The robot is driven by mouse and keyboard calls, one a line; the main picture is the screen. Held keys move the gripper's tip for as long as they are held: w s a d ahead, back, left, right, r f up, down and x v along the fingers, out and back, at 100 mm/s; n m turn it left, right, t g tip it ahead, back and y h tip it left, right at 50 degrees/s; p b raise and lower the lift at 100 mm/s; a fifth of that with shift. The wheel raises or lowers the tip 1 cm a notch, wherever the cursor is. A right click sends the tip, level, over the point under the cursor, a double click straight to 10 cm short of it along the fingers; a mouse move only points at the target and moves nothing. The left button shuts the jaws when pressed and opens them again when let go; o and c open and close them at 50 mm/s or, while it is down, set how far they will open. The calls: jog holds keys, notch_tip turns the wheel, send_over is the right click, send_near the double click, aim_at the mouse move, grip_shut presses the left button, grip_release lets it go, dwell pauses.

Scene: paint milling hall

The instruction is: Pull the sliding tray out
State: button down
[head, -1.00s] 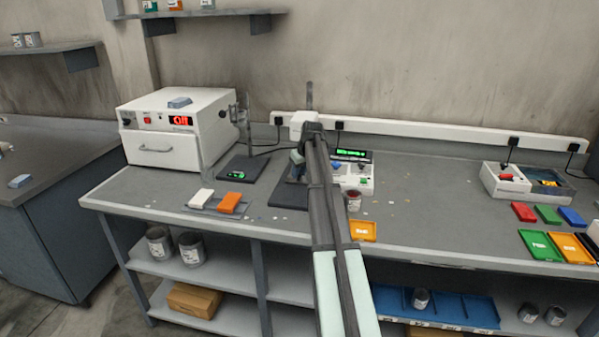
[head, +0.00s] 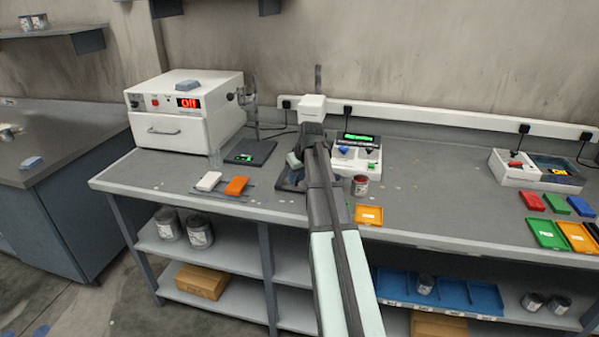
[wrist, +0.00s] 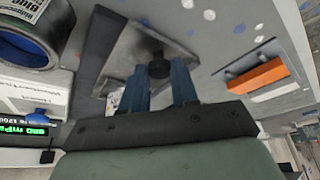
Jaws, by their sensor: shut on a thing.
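My gripper (wrist: 161,88) has its two blue fingers closed around a dark round knob (wrist: 158,67) in the wrist view. The knob stands on a flat grey metal plate (wrist: 130,48), which looks like the sliding tray, though I cannot make out its whole outline. A dark bar (wrist: 103,42) lies beside the plate. In the head view my gripper (head: 294,163) is low over the bench, by the instrument with the green display (head: 361,139). My own arm hides much of the plate and the instrument's base there.
A paint can (head: 360,186) and a yellow tray (head: 369,215) stand right of my arm. White (head: 208,181) and orange (head: 236,186) blocks lie to the left. An oven (head: 184,112) stands at the back left. The bench's front left is mostly clear.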

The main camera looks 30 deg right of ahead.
jog(key=c, duration=0.8)
grip_release()
jog(key=shift+c, duration=0.2)
jog(key=v, duration=1.3)
jog(key=shift+s+r, duration=0.15)
jog(key=shift+r, duration=0.2)
